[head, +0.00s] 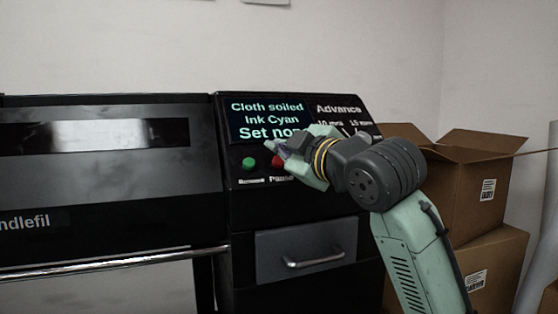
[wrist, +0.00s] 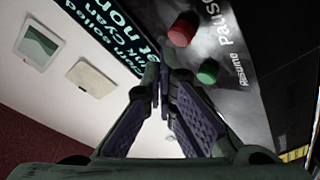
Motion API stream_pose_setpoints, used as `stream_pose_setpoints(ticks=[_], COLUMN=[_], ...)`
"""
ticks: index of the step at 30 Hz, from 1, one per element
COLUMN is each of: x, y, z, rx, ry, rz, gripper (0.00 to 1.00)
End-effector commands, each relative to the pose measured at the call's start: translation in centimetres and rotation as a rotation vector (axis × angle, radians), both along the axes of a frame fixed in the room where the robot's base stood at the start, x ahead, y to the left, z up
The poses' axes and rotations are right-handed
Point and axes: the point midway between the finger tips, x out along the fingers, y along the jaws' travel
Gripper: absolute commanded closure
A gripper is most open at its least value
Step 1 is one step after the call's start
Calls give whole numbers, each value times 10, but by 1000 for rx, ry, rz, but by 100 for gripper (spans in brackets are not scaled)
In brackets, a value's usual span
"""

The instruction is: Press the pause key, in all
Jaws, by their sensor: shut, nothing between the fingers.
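The pause key is a red round button (wrist: 182,33) above the label "Pause" in the wrist view. In the head view the red button (head: 277,161) is partly hidden by my gripper. A green button (head: 249,163) labelled "Resume" in the wrist view (wrist: 208,71) sits beside it. My gripper (head: 270,146) is shut and empty, just in front of the panel near the two buttons. In the wrist view the fingertips (wrist: 164,70) lie beside the buttons, over the screen side; I cannot tell whether they touch the panel. The screen (head: 268,119) reads "Cloth soiled", "Ink Cyan" and "Set nor", its end covered.
The black machine (head: 110,220) extends left with a metal rail. A drawer (head: 305,250) with a handle is below the buttons. An "Advance" dial area (head: 338,109) is partly behind my gripper. Cardboard boxes (head: 470,195) are stacked at right, behind my arm.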

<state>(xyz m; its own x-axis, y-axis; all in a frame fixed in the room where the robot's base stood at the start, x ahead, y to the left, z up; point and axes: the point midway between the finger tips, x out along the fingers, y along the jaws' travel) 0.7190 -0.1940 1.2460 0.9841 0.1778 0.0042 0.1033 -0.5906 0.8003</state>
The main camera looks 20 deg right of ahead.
Motion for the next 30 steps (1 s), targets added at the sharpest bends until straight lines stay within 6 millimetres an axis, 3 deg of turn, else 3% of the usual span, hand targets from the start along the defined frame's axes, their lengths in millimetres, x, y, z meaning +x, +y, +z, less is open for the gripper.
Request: stream_pose_setpoints(ticks=[30], x=[6], y=[0], z=[-6], rx=[0], ry=[1], rz=[1], gripper=[100])
